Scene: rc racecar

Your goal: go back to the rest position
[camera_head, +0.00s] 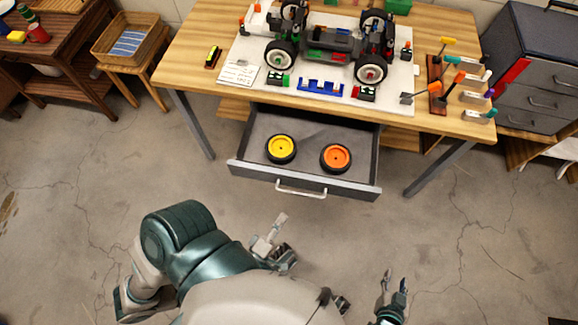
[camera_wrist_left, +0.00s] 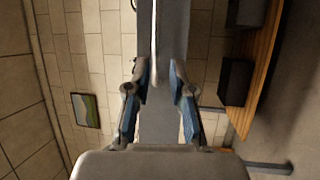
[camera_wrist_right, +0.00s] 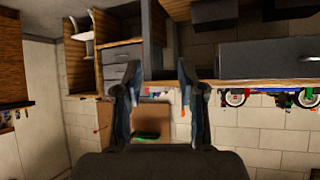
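My left gripper (camera_head: 284,254) is in front of the open drawer, apart from it. In the left wrist view its two fingers (camera_wrist_left: 157,75) are spread with nothing held between them. My right gripper (camera_head: 395,283) is low at the right, further from the table. In the right wrist view its fingers (camera_wrist_right: 158,75) are also spread and empty. The racecar (camera_head: 325,45) stands on a white mat (camera_head: 308,83) on the wooden table. A yellow wheel (camera_head: 281,149) and an orange wheel (camera_head: 336,157) lie apart in the open drawer (camera_head: 306,178).
Screwdriver-like tools (camera_head: 447,80) stand at the table's right end. A dark drawer cabinet (camera_head: 540,85) is at the right. A small stool with a basket (camera_head: 131,43) and a wooden shelf (camera_head: 62,50) are at the left. The floor around my arms is clear.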

